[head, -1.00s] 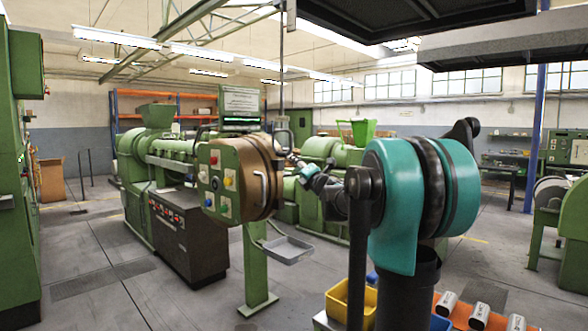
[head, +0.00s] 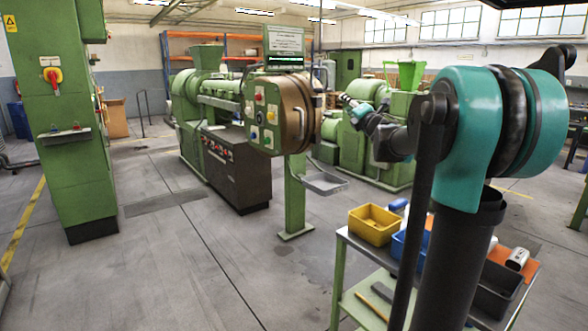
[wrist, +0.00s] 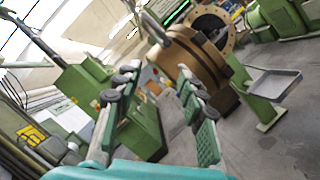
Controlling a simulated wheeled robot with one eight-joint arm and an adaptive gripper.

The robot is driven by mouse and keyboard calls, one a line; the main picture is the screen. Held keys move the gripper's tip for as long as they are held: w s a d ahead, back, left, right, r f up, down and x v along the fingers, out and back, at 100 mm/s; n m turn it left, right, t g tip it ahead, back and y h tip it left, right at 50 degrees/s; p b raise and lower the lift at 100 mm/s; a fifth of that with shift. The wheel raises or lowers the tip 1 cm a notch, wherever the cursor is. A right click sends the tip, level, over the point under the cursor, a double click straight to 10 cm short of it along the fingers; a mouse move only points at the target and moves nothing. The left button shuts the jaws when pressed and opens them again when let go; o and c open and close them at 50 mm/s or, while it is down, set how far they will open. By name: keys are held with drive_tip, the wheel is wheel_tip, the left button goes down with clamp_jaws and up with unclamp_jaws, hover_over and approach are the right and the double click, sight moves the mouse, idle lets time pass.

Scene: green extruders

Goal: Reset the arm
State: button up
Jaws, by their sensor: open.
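My gripper (wrist: 158,105) is open in the wrist view, with its two fingers spread and nothing between them. Beyond the fingers the wrist view shows the bronze extruder head (wrist: 186,62), tilted in the picture. In the head view my arm stretches from the right towards the middle, raised above the floor. My gripper at its far end (head: 347,101) is small there, close in the picture to the bronze extruder head with its control panel (head: 268,112). I cannot tell from the head view how far apart they are.
A green cabinet (head: 68,130) with a red switch stands at the left. A grey tray (head: 324,183) juts out below the extruder head. A bench (head: 345,262) with a yellow bin (head: 374,225) and blue bins stands at the front right. The floor (head: 160,260) at the front left is clear.

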drive_tip(key=s+d+f+m+g+h, duration=0.2)
drive_tip(key=s+d+f+m+h, duration=0.1)
drive_tip(key=s+f+m, duration=0.4)
drive_tip(key=s+d+f+m+g+h, duration=0.2)
drive_tip(key=s+d+f+m+h, duration=0.15)
drive_tip(key=f+m, duration=0.45)
drive_tip(key=s+d+f+m+g+h, duration=0.25)
drive_tip(key=s+f+m, duration=0.35)
drive_tip(key=f, duration=0.4)
drive_tip(key=s+a+f+m+g+y, duration=0.1)
drive_tip(key=s+a+f+m+g, duration=0.2)
drive_tip(key=s+f, duration=0.8)
drive_tip(key=s+a+f+m+g+y, duration=0.2)
drive_tip(key=s+a+f+g, duration=0.4)
drive_tip(key=s+f, duration=0.6)
drive_tip(key=s+m, duration=0.1)
drive_tip(key=s, duration=0.4)
drive_tip(key=shift+m, duration=0.4)
drive_tip(key=shift+w, duration=0.1)
